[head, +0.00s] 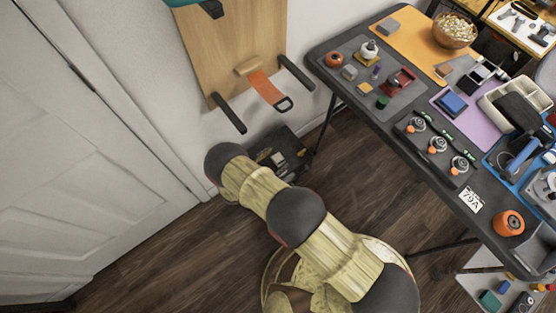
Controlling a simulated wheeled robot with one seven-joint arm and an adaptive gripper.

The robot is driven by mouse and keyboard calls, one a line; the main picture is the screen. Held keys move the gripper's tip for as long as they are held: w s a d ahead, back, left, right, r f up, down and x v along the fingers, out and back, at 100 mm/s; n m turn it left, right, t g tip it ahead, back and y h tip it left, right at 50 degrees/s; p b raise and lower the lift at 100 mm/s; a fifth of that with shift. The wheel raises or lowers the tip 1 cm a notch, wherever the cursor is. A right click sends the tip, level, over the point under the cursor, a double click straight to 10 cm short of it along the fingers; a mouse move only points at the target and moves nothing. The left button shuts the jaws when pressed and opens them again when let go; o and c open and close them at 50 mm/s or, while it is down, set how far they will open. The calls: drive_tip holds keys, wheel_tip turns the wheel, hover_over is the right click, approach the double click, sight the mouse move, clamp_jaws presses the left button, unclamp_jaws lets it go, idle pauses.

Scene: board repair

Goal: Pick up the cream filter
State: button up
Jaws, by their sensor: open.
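I cannot pick out the cream filter for certain. Small parts lie on the dark table (327,57), among them a pale, rounded piece with a dark top (369,48) near its far left corner. Several silver-and-orange round parts sit in a row on a dark mat (405,127) near the table's front edge. My arm reaches from the bottom of the view toward the upper left, left of the table. My gripper is not visible; the arm's end is hidden behind its own links.
A wooden board (235,40) with dark pegs and an orange strap (266,89) stands against the wall. A black box (290,140) is on the floor beneath it. A white door (90,150) is at left. A wooden bowl (454,30) stands at the table's back.

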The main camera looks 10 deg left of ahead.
drive_tip(key=shift+c, duration=0.9)
drive_tip(key=c, duration=1.1)
drive_tip(key=shift+r, duration=0.1)
drive_tip(key=shift+c, duration=0.5)
